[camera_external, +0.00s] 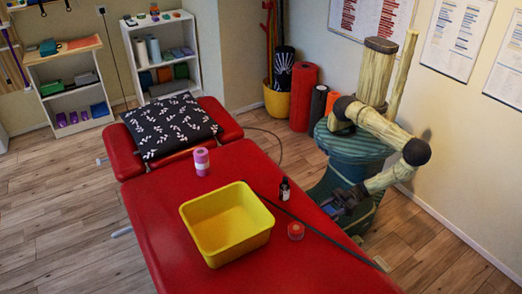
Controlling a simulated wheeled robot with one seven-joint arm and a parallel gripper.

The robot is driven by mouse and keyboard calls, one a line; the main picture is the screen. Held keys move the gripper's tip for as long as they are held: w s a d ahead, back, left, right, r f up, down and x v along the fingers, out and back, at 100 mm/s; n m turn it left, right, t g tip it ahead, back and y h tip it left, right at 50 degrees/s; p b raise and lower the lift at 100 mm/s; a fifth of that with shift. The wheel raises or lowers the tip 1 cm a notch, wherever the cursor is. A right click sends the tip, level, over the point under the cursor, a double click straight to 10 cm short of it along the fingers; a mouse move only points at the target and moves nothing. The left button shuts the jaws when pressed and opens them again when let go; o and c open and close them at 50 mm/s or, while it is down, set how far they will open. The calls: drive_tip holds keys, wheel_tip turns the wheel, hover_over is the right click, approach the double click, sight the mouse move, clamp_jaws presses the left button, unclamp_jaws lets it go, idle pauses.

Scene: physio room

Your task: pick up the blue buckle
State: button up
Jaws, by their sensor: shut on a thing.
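My gripper (333,208) is low at the right edge of the red treatment table (165,240), above the dark strap. It is small and dark in this view. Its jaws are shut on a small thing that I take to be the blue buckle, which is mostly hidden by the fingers. I cannot tell whether the buckle touches the table or the strap.
A yellow bin (226,247) stands on the table, left of my gripper. A dark bottle (284,190), a red tape roll (296,231) and a pink roll (201,161) stand near it. A patterned black pillow (170,125) lies at the far end. The table's left side is clear.

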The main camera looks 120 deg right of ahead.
sight(330, 209)
wheel_tip(330, 209, up, 10)
drive_tip(key=shift+p, duration=0.8)
